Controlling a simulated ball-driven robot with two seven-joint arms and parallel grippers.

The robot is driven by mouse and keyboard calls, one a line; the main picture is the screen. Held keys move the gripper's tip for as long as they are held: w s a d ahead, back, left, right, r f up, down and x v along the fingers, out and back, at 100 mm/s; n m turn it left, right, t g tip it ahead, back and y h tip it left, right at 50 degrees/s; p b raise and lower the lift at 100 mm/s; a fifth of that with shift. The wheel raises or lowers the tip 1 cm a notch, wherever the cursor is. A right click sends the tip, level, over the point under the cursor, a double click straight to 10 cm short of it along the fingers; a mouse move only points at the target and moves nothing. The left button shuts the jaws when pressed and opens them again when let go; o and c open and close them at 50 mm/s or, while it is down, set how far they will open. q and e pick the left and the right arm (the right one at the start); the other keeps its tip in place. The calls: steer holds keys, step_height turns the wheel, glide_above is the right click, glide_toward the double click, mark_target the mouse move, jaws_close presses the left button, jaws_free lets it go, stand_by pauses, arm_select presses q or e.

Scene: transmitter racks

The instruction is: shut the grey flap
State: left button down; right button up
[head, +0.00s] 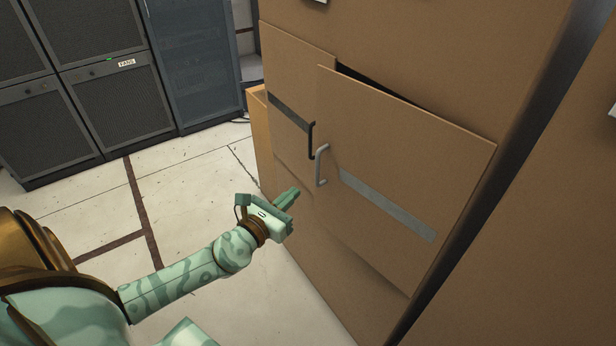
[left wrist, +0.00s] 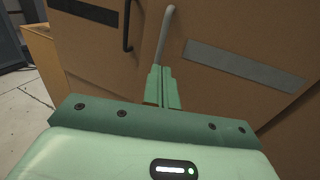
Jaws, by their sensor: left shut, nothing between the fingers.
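The grey flap is the right door (head: 400,130) of the brown cabinet, with a grey strip (head: 385,203) and a grey bar handle (head: 321,165). It stands slightly ajar; its left edge juts out and a dark gap shows along its top. In the left wrist view the grey handle (left wrist: 164,35) rises just beyond my fingertips. My right gripper is not in view.
A second brown door (head: 295,75) with a black strip and black handle (head: 311,141) sits to the left and looks closed. Dark racks (head: 115,90) stand at the back left. The pale floor (head: 195,180) between is clear. Another brown cabinet (head: 530,240) stands at right.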

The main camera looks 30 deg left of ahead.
arm_select(q)
steer(key=w, duration=0.7)
steer(key=shift+w+d, duration=0.25)
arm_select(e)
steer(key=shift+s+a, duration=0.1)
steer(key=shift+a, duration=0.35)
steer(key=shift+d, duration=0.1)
